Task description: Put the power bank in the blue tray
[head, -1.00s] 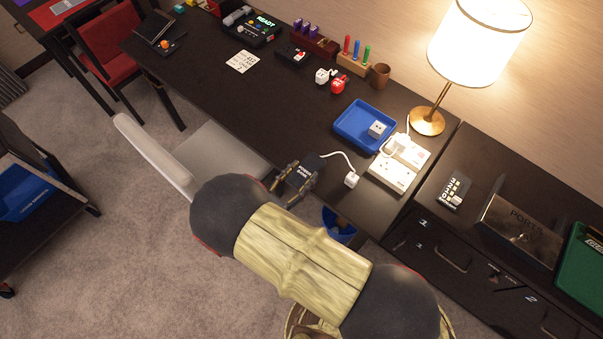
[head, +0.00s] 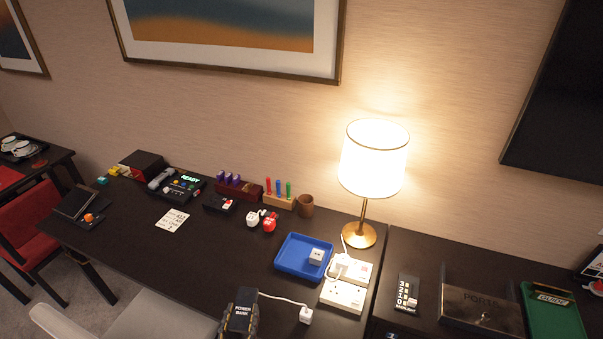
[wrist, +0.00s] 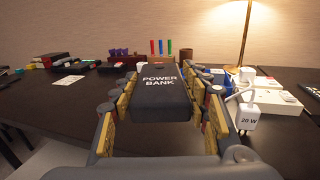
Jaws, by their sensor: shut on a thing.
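The black power bank (head: 241,312) is labelled "POWER BANK" and is held near the desk's front edge. My gripper (wrist: 162,108) is shut on the power bank, one finger along each side, in the wrist view. A white cable runs from the power bank to a white plug (head: 306,315), which also shows marked "20 W" in the wrist view (wrist: 247,117). The blue tray (head: 290,262) lies on the desk behind and to the right of the power bank. A small white cube-shaped adapter (head: 316,256) sits in the tray's right part.
A white power strip (head: 343,293) adjoins the tray's right side. A lit lamp (head: 372,165) stands behind it. Red and white plugs (head: 269,222), a brown cup (head: 305,206) and a pen stand (head: 280,202) lie behind the tray.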

